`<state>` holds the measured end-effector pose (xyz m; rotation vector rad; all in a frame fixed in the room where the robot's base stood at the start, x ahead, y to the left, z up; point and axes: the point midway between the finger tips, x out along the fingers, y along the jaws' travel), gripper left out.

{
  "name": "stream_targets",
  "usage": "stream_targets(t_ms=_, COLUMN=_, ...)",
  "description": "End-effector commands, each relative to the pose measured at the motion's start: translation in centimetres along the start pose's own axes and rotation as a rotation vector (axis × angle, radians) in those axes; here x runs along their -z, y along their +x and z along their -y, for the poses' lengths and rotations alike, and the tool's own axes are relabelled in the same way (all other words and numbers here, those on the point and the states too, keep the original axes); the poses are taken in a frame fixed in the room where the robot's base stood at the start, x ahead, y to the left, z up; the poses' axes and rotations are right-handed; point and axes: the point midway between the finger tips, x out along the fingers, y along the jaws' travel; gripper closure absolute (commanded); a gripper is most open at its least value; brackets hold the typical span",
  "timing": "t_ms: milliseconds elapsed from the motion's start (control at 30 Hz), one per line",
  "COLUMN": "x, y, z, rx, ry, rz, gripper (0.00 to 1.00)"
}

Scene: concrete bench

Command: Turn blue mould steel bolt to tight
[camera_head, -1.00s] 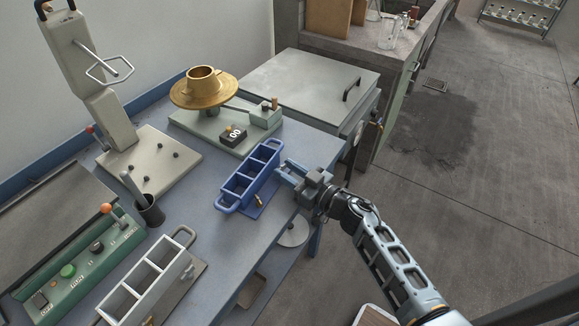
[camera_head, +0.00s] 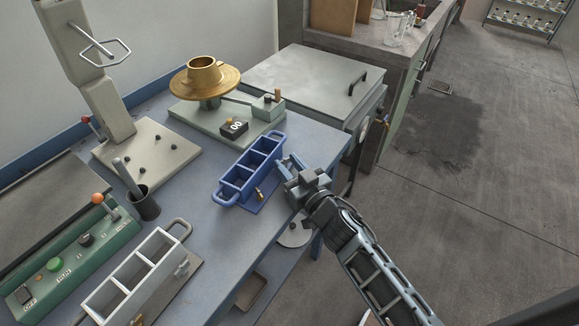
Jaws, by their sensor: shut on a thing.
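The blue mould (camera_head: 252,168) is a three-compartment open box with a loop handle at each end, standing on a blue base plate near the bench's right edge. A brass-coloured bolt (camera_head: 260,194) shows on its right side, toward the near end. My gripper (camera_head: 283,163) is at the mould's right side, toward the far end, shut on what I take to be the steel bolt. The bolt itself is hidden by the fingers, so how tight it sits cannot be seen.
A white mould (camera_head: 132,277) stands at the front, with a green control box (camera_head: 75,258) and a dark cup (camera_head: 145,204) to its left. A brass flow table (camera_head: 205,80) stands behind the blue mould. The floor at right is clear.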

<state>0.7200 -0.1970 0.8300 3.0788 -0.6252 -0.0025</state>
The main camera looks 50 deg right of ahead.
Motion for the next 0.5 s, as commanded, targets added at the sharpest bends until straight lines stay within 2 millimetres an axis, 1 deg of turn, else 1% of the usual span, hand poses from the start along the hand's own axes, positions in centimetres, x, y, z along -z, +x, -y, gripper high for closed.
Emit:
stream_targets(t_ms=133, x=0.08, y=0.02, z=0.00, rx=0.001, ry=0.000, rz=-0.002, gripper=0.95)
stream_targets(t_ms=167, x=0.08, y=0.02, z=0.00, rx=0.001, ry=0.000, rz=-0.002, gripper=0.61)
stream_targets(t_ms=400, x=0.06, y=0.02, z=0.01, rx=0.001, ry=0.000, rz=-0.001, gripper=0.38)
stream_targets(t_ms=500, x=0.05, y=0.02, z=0.02, rx=0.001, ry=0.000, rz=-0.001, gripper=0.38)
